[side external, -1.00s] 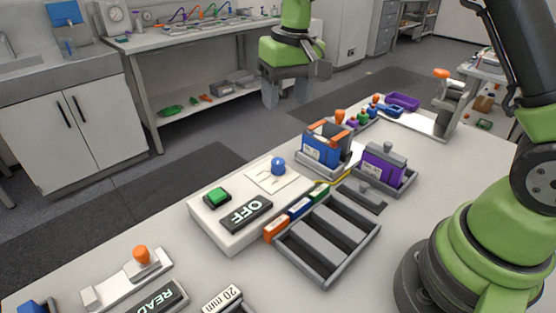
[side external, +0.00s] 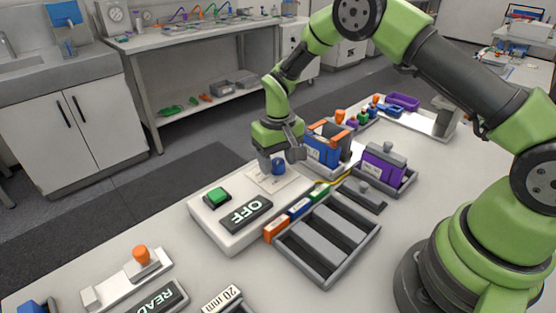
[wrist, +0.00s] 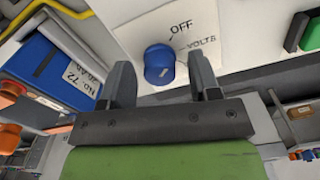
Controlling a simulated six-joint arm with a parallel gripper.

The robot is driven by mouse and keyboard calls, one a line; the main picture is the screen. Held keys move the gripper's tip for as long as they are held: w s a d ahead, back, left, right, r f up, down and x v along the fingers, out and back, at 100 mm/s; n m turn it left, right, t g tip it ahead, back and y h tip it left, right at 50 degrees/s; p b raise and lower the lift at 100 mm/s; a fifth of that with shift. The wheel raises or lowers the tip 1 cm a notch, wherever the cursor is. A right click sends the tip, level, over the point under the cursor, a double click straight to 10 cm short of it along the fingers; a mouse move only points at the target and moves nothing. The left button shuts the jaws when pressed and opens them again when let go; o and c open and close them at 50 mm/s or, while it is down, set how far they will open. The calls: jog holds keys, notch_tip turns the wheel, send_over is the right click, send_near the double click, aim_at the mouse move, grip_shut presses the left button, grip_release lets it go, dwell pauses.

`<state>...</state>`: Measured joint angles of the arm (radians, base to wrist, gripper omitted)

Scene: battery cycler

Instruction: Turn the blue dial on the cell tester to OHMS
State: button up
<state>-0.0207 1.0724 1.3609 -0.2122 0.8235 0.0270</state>
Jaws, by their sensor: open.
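The blue dial (side external: 278,167) stands on a white plate on the cell tester (side external: 229,225). In the wrist view the dial (wrist: 159,64) shows a pale mark on its lower part, and the labels OFF and VOLTS are readable beside it. No OHMS label is readable. The tester's display (side external: 245,213) reads OFF. My gripper (side external: 278,163) is at the dial in the side view, partly covering it. In the wrist view my gripper (wrist: 163,80) is open, one finger on each side of the dial, with gaps between. I cannot tell its height against the dial.
A green button (side external: 217,196) sits on the tester left of the dial. A blue block (side external: 321,150) with orange parts stands close right of my gripper. A purple block (side external: 384,163) and a grey slotted tray (side external: 328,237) are nearer the arm. A yellow cable (side external: 335,182) runs between.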

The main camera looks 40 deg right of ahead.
jog(key=shift+f, duration=0.25)
jog(key=c, duration=0.9)
jog(key=shift+c, duration=0.2)
